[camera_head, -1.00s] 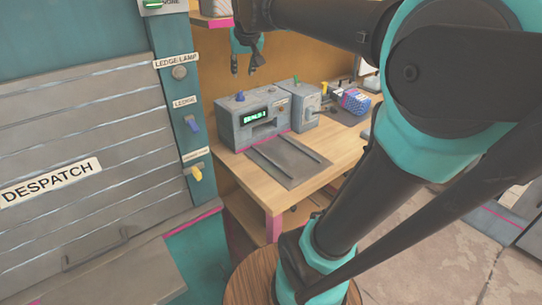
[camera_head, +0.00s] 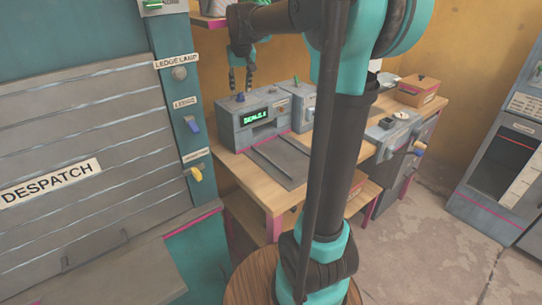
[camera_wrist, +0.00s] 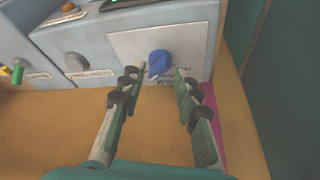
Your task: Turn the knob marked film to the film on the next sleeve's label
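A blue knob (camera_wrist: 160,63) stands on a pale plate on the grey machine (camera_head: 262,122). It also shows on the machine's top in the head view (camera_head: 240,97). Lettering beside the knob is partly covered and I cannot read it. My gripper (camera_wrist: 157,76) is open and empty, its two fingers apart with the knob just beyond and between their tips. In the head view my gripper (camera_head: 240,82) points down above the machine. A grey knob (camera_wrist: 75,63) and a green knob (camera_wrist: 18,72) sit to the left, their labels too blurred to read. No sleeve label is legible.
The machine has a small green-lit display (camera_head: 256,116) and a dark mat (camera_head: 281,160) in front, on a wooden bench (camera_head: 262,192). A despatch shutter (camera_head: 80,130) with a switch column stands left. A brown box (camera_head: 417,92) is at the bench's far end.

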